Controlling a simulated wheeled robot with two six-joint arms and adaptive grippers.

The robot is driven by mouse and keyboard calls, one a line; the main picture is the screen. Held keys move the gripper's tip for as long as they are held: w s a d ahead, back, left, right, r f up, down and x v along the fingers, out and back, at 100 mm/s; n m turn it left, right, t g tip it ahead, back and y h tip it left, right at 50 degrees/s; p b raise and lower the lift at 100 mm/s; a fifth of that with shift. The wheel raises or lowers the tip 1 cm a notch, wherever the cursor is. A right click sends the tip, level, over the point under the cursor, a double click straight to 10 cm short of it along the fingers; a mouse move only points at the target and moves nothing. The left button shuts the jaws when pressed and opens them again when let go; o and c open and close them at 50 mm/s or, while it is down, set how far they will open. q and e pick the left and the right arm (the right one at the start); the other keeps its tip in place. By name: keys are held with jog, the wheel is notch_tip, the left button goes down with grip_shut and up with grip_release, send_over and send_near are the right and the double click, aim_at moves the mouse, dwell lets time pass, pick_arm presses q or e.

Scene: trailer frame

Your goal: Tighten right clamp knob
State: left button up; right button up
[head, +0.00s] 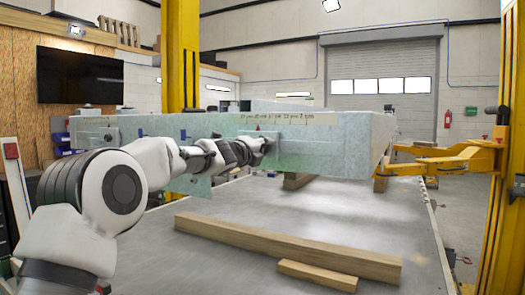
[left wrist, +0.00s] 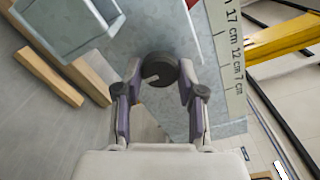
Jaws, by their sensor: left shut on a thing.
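My left gripper (head: 268,143) reaches from the left to the front face of the pale green-grey trailer frame (head: 345,135). In the left wrist view the gripper (left wrist: 161,88) has its two fingers on either side of a dark round clamp knob (left wrist: 159,70) with a light mark on it, and is shut on it. The gripper hides the knob in the head view. A measuring scale (head: 275,119) with centimetre marks runs along the frame above the gripper; it also shows in the left wrist view (left wrist: 231,60). My right gripper is in neither view.
Wooden beams (head: 285,248) lie on the grey table (head: 220,262) in front of the frame. A yellow post (head: 180,55) stands behind it. A yellow lift arm (head: 450,160) reaches in from the right. A grey block (left wrist: 65,28) is at the wrist view's top left.

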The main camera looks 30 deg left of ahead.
pick_arm(q)
jog(key=shift+f, duration=0.1)
jog(key=o, duration=1.1)
jog(key=shift+o, duration=0.2)
jog(key=s, duration=1.2)
jog(key=shift+a, duration=0.2)
